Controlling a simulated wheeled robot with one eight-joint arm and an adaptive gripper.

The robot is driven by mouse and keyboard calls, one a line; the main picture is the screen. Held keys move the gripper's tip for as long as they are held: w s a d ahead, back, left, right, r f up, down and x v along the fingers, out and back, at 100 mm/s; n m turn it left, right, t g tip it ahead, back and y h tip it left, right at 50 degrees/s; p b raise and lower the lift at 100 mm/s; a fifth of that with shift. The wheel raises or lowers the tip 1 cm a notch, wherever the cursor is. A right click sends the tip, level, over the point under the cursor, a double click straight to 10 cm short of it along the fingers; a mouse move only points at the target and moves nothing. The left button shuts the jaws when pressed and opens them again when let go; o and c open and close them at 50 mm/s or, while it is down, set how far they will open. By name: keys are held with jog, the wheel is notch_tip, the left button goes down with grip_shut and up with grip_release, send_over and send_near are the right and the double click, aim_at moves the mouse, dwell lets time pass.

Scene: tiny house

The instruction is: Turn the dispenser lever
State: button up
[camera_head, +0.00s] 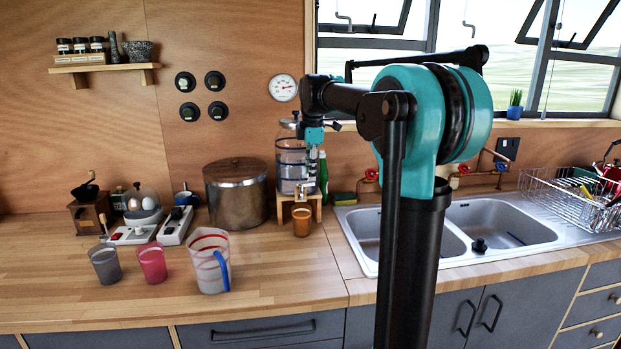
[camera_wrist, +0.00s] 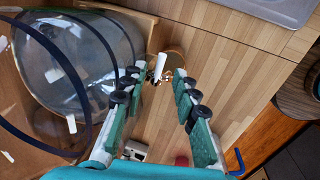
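The glass dispenser (camera_head: 289,158) stands on a small wooden stand (camera_head: 317,208) on the counter, left of the sink. In the wrist view the clear jar (camera_wrist: 70,70) fills the left side. Its tap, with a pale lever (camera_wrist: 160,66), shows between and just beyond my fingertips. My gripper (camera_wrist: 160,78) is open and empty, pointing down at the tap; I cannot tell whether either finger touches the lever. An amber cup (camera_head: 302,222) stands below the tap.
A metal pot (camera_head: 236,190) stands left of the dispenser. A striped pitcher (camera_head: 209,260), a red cup (camera_head: 152,263) and a grey cup (camera_head: 105,264) stand near the counter's front. The double sink (camera_head: 492,222) is at right.

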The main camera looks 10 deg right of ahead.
notch_tip(320, 180, up, 8)
jog(key=s, duration=0.1)
jog(key=shift+s+r, duration=0.25)
jog(key=shift+s, duration=0.05)
dwell(1.0)
send_near(307, 185)
notch_tip(307, 185, down, 7)
jog(key=w+d, duration=0.1)
jog(key=shift+w+f, duration=0.2)
jog(key=shift+w, duration=0.2)
dwell(0.6)
jog(key=shift+d, duration=0.1)
jog(key=shift+c, duration=0.6)
grip_shut()
